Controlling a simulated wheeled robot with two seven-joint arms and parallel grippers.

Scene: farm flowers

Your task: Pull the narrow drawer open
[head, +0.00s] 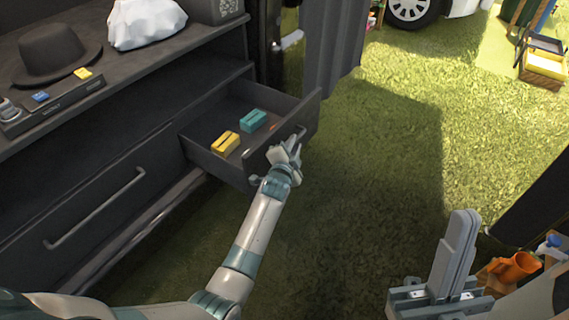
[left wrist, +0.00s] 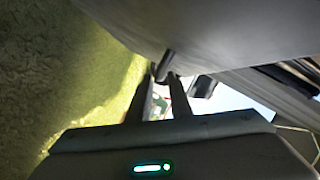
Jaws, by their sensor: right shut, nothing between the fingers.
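The narrow drawer (head: 236,176) is the shorter one at the right of the dark cabinet and stands pulled out, its inside showing. A yellow block (head: 225,144) and a teal block (head: 253,120) lie in it. My left gripper (head: 287,152) is at the outer face of the drawer front. In the left wrist view its fingers (left wrist: 163,82) close around the dark drawer handle (left wrist: 166,64); the handle is partly hidden in the head view. My right gripper (head: 463,218) is shut and empty at the lower right, away from the drawer.
A wider shut drawer with a long handle (head: 95,210) is at the left. A hat (head: 55,52), a white bag (head: 147,22) and small items stand on the cabinet top. Grass in front is clear. An orange pot (head: 514,268) is at the lower right.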

